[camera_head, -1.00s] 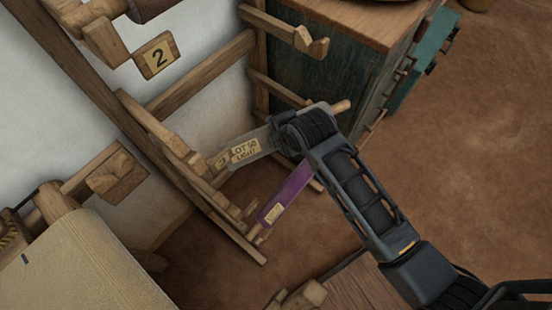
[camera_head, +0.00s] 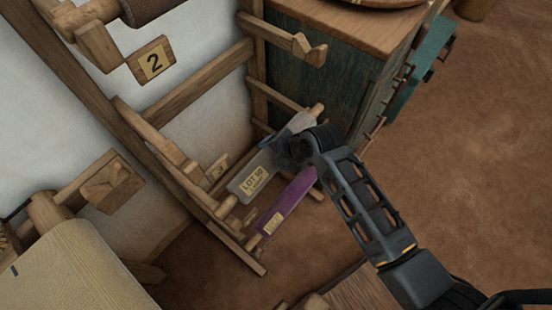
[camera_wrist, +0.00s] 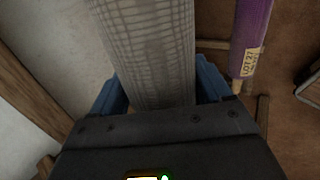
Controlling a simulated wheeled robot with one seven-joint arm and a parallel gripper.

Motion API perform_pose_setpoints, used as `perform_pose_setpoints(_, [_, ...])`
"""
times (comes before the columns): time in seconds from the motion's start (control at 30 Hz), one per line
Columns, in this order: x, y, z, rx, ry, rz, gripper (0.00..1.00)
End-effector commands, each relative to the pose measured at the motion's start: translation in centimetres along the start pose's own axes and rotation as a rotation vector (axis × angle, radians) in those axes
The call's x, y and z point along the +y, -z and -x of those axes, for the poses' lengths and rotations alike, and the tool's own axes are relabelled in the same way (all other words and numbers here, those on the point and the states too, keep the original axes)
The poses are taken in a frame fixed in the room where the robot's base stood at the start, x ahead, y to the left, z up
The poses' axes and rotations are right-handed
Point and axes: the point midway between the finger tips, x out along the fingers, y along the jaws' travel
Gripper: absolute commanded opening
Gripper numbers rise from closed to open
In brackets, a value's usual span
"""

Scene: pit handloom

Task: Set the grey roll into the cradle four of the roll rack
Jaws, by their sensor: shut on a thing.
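The grey roll (camera_head: 255,176) carries a pale "LOT" label, with a wooden end showing beyond my gripper. My gripper (camera_head: 292,150) is shut around it; in the wrist view the grey woven roll (camera_wrist: 150,50) lies between the blue fingers. The wooden roll rack (camera_head: 205,80) stands along the wall, with a "2" plate (camera_head: 153,60) on an upper level and a small plate (camera_head: 218,168), hard to read, lower down. The grey roll is over the rack's lower part, beside and above a purple roll (camera_head: 290,198). I cannot make out a plate for cradle four.
The purple roll lies low at the rack, and it also shows in the wrist view (camera_wrist: 250,35). A dark green wooden cabinet (camera_head: 325,70) stands close behind my gripper. A cream cloth roll (camera_head: 85,270) is at lower left. The brown floor (camera_head: 480,150) at right is open.

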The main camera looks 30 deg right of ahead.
Motion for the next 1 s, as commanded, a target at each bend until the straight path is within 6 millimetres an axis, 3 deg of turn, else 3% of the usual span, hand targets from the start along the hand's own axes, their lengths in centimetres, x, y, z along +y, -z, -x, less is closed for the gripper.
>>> perform_pose_setpoints(0.23, [-1.6, 0.0, -2.5, 0.0, 0.0, 0.0, 0.19])
perform_pose_setpoints(0.6, [-1.9, 0.0, -2.9, -0.001, -0.002, 0.0, 0.19])
perform_pose_setpoints(0.63, [-2.0, 0.0, -3.0, 0.0, 0.001, 0.0, 0.79])
perform_pose_setpoints(0.87, [-2.0, 0.0, -2.9, 0.0, 0.001, -0.001, 1.0])
perform_pose_setpoints(1.0, [-2.0, 0.0, -2.9, 0.0, 0.001, -0.001, 1.0])
